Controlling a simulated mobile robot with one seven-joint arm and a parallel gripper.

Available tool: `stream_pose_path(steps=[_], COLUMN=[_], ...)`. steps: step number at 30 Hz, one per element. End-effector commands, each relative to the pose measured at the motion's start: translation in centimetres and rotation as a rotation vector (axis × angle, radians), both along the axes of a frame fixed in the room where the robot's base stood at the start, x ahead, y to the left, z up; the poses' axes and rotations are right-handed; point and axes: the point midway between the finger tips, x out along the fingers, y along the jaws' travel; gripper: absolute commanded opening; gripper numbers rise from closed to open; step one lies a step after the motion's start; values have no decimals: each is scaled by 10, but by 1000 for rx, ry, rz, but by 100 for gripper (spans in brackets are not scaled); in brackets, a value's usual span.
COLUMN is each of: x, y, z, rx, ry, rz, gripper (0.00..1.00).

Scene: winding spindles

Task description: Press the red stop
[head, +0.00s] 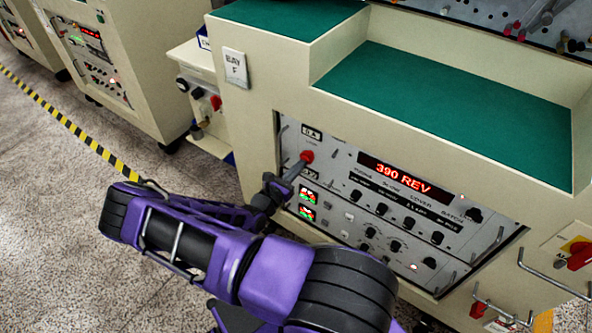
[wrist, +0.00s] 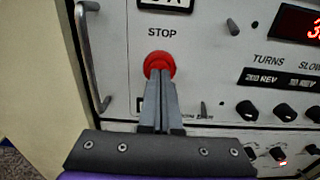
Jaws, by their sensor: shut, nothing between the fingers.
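The red stop button (head: 307,156) sits at the upper left of the grey control panel, under a small label plate. In the wrist view the red stop button (wrist: 159,64) is below the printed word STOP. My gripper (head: 301,162) is shut and empty, its fingertips at the button's lower edge. In the wrist view the closed fingers of my gripper (wrist: 158,74) overlap the lower part of the button. I cannot tell whether they touch it or how far it is pushed in.
A red display (head: 403,178) reads 390 REV, with rows of black knobs below. A metal handle (wrist: 90,55) stands left of the button. Another red knob (head: 216,103) is on the cabinet's side. A yellow-black barrier tape (head: 75,130) runs at the left. Green-topped shelves lie above.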

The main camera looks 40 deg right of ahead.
Motion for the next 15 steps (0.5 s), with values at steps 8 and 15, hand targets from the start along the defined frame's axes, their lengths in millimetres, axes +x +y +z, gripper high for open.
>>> stream_pose_path(steps=[8,15], x=[2,7], y=[-7,-22], z=[1,2], rx=[-1,-3], ry=[0,-2], rz=[-1,-2], gripper=[0,0])
